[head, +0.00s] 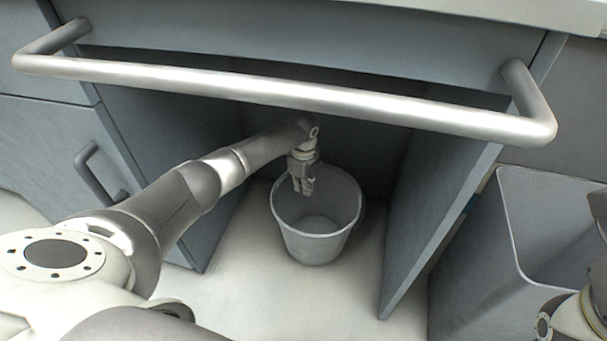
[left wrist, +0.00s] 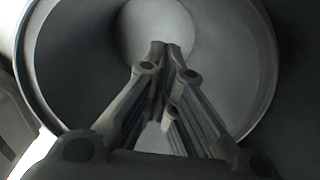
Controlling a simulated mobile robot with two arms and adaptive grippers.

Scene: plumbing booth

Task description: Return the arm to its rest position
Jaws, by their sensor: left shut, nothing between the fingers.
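My left arm (head: 178,203) reaches in from the left under the counter, into the open cabinet space. My left gripper (head: 307,190) hangs pointing down over the mouth of a grey bucket (head: 318,244), and it is shut and empty. In the left wrist view the shut fingertips (left wrist: 166,48) point into the bucket (left wrist: 262,90), whose inside looks empty. I cannot tell whether the fingertips are below the rim. My right gripper is not in view; only a part of my right arm shows at the lower right edge.
A thick metal rail (head: 290,94) runs across the counter front, above my left forearm. Cabinet side panels (head: 432,225) stand on both sides of the bucket. A grey open bin (head: 475,250) stands at the right. A drawer handle (head: 97,172) sticks out at left. The floor before the bucket is clear.

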